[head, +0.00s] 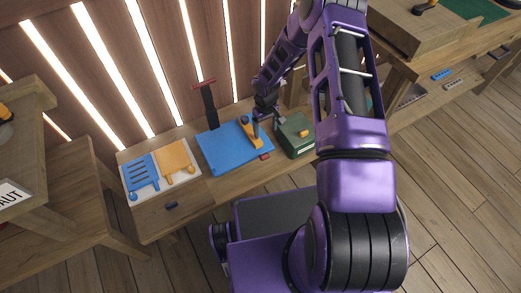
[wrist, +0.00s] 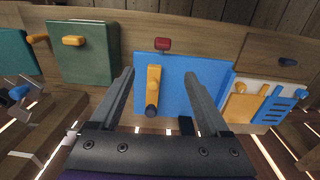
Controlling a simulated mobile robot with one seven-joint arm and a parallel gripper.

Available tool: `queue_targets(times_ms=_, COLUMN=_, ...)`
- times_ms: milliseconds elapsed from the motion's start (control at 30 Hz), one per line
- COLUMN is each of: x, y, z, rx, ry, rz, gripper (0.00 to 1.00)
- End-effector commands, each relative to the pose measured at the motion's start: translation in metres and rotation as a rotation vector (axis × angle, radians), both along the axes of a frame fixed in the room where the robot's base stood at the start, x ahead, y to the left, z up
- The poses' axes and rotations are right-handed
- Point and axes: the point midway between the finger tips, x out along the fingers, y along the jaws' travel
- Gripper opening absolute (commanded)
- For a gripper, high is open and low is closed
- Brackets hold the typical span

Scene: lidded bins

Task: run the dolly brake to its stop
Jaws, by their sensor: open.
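A blue flat board (head: 225,155), which looks like the dolly, lies on the wooden bench. A black post with a red crossbar (head: 205,84) stands at its back. A yellow lever (head: 248,128) is on the board and looks like the brake; in the wrist view the lever (wrist: 154,78) has a dark round end. A small red block (wrist: 162,44) is at the board's edge. My gripper (wrist: 158,75) is open, with the lever between its fingers in the picture. I cannot tell whether the fingers touch it. In the head view my gripper (head: 261,113) is above the lever.
A green box (head: 294,142) with an orange handle stands close on the right of the board. A white tray (head: 146,187) with blue and orange pieces is on the left. A drawer with a dark handle (head: 171,206) is below it. A slatted wall is behind.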

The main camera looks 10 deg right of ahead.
Motion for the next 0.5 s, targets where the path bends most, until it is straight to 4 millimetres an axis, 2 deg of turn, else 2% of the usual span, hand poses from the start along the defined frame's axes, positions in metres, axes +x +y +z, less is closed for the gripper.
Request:
queue_targets(times_ms=233, x=-0.003, y=0.004, z=-0.026, rx=0.014, ry=0.009, rz=-0.008, gripper=0.80)
queue_targets(times_ms=500, x=-0.004, y=0.004, z=-0.084, rx=0.013, ry=0.008, rz=-0.009, gripper=0.80)
